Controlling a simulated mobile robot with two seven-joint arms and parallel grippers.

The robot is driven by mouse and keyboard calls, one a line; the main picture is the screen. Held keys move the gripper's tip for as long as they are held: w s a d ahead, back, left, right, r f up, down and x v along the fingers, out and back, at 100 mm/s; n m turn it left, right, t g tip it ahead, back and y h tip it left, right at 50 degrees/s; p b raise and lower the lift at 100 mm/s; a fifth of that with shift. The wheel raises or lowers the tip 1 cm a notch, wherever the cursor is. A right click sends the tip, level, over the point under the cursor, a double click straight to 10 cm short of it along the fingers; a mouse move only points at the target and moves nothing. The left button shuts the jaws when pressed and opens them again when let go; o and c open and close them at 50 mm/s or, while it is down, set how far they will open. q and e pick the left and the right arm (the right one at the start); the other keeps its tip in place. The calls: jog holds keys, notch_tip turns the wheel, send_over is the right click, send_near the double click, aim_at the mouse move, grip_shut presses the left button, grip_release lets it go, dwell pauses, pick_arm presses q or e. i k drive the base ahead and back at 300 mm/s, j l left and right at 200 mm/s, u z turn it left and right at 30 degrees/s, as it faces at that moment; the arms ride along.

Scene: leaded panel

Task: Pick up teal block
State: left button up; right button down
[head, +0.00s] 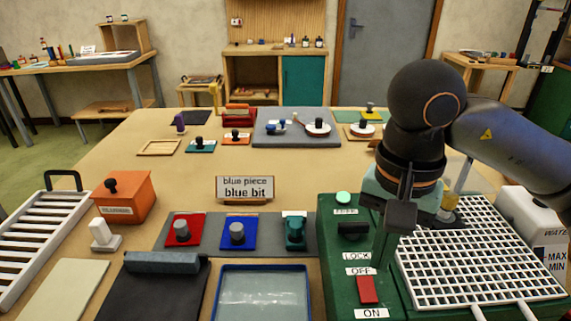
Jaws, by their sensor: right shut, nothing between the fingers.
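A teal block (295,236) stands at the right end of a grey mat (211,224), beside a blue square (239,243) and a red square (184,241) that each have a grey knob. No gripper touches the teal block. My right gripper (382,262) points down over the green machine box, to the right of the teal block and apart from it. It is shut and empty. My left gripper is not in view.
The green box (335,285) with a red switch (367,290) and a white grid (478,255) fill the right front. A blue-rimmed tray (218,297) lies in front of the mat. A sign reading "blue bit" (245,188) stands behind it.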

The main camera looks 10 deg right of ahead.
aim_at(294, 221)
jog(key=k, duration=1)
